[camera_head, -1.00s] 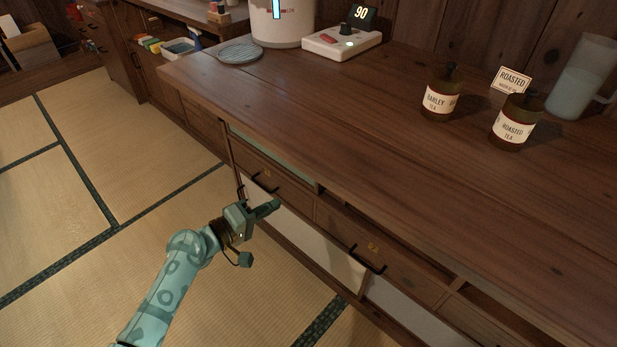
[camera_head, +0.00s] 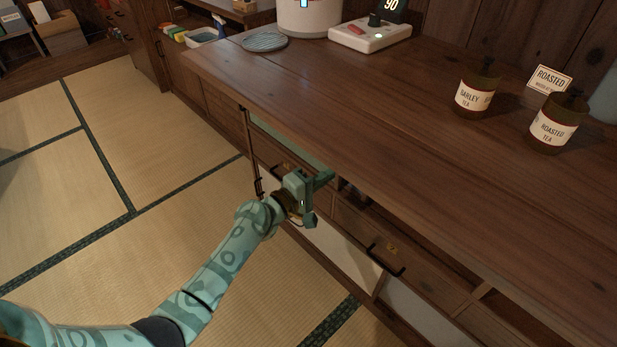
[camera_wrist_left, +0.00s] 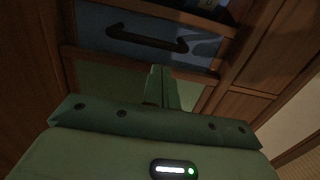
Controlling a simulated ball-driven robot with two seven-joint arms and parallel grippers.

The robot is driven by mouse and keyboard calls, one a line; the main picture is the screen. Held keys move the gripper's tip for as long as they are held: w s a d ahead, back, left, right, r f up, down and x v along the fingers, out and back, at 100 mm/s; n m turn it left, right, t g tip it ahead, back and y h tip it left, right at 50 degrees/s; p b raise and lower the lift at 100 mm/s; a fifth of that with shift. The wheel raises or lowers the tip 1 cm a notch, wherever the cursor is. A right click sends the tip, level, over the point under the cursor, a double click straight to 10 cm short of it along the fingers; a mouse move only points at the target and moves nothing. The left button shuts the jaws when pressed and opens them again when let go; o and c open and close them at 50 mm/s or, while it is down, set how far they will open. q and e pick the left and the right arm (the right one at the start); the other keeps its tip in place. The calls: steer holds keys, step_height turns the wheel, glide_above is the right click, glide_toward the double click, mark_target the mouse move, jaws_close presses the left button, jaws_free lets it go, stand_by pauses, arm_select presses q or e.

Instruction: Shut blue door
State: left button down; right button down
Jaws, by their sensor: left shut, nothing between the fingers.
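A bluish panel (camera_wrist_left: 150,48) with a dark bar handle (camera_wrist_left: 147,38) shows at the top of the left wrist view; it may be the blue door, and I cannot tell its angle. In the head view, a pale blue-green strip (camera_head: 290,141) shows under the counter's front edge; I cannot tell if it is the same panel. My left gripper (camera_head: 324,178) is shut and empty, at the cabinet front just below the counter edge. Its fingers (camera_wrist_left: 161,88) show below the panel in the left wrist view; contact is unclear. My right gripper is out of view.
The wooden counter (camera_head: 370,110) overhangs drawers with dark handles (camera_head: 385,262). Two tea jars, barley (camera_head: 475,95) and roasted (camera_head: 553,130), stand on it. A scale-like device (camera_head: 370,35) stands at the back. Tatami floor (camera_head: 130,130) is clear to the left.

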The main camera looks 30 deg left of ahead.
arm_select(q)
steer(key=shift+s+d, duration=0.1)
steer(key=shift+d, duration=0.55)
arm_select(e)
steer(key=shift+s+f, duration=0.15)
